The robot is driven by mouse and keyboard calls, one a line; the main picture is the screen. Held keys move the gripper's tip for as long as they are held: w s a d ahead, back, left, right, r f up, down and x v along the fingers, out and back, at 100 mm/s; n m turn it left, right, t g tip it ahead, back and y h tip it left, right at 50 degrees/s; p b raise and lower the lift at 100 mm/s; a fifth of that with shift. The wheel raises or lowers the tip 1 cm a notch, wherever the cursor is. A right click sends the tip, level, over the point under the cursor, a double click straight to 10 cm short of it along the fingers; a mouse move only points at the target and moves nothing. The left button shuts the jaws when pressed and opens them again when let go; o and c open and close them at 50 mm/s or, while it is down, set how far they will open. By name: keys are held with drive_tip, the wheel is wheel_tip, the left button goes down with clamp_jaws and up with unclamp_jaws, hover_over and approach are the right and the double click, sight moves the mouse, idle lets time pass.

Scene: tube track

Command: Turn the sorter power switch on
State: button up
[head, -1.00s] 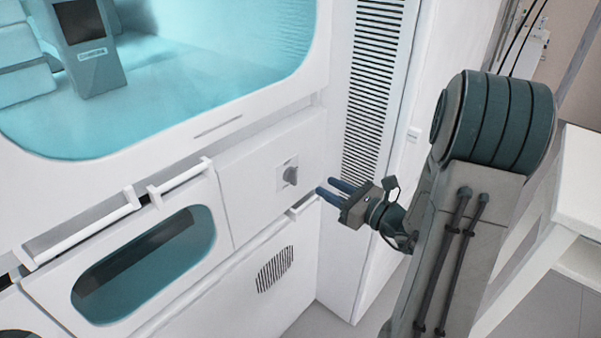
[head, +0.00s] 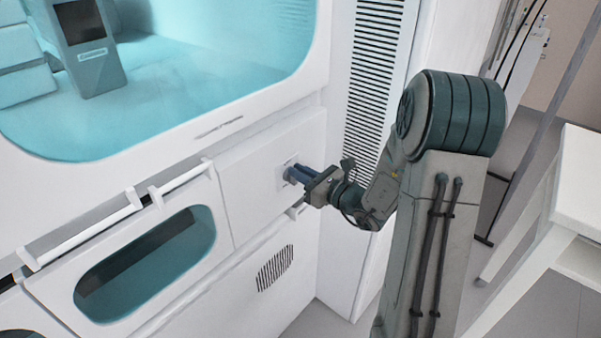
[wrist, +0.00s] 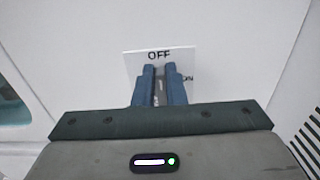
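The sorter power switch is a small grey rotary knob on a white plate (wrist: 139,62) set in a white cabinet panel. In the wrist view the plate reads OFF at the top and ON at the right, the latter partly covered by a finger. The knob (wrist: 160,91) shows as a narrow grey strip between my two blue fingers, pointing up toward OFF. My gripper (head: 292,174) reaches the knob from the right in the head view, its fingers close together on either side of it. They hide most of the knob there.
White drawer fronts with bar handles (head: 84,231) lie left of the switch. A vented column (head: 372,90) stands to the right. A large teal window (head: 200,70) is above. A white table (head: 580,190) stands at the far right.

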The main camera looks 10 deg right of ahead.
clamp_jaws()
drive_tip(key=m+p, duration=0.3)
drive_tip(key=shift+w+d+r+m, duration=0.15)
drive_tip(key=shift+w+d+m, duration=0.1)
drive_tip(key=shift+d+m, duration=0.15)
drive_tip(key=m+p, duration=0.5)
drive_tip(key=shift+w+d+f, duration=0.3)
drive_tip(key=shift+d, duration=0.05)
drive_tip(key=shift+w+d+f+m+p, duration=0.1)
drive_tip(key=shift+f+m+p, duration=0.25)
drive_tip(key=shift+m+p, duration=1.1)
drive_tip(key=shift+w+d+f+m+p, duration=0.1)
drive_tip(key=shift+f+m+p, duration=0.25)
drive_tip(key=shift+m+p, duration=1.05)
drive_tip(key=shift+d+f+m+p, duration=0.1)
drive_tip(key=shift+f+m+p, duration=0.25)
drive_tip(key=shift+m+p, duration=1.05)
drive_tip(key=shift+f+m+b, duration=0.1)
drive_tip(key=shift+m+b, duration=0.2)
drive_tip(key=shift+m, duration=0.15)
drive_tip(key=o, duration=0.7)
unclamp_jaws()
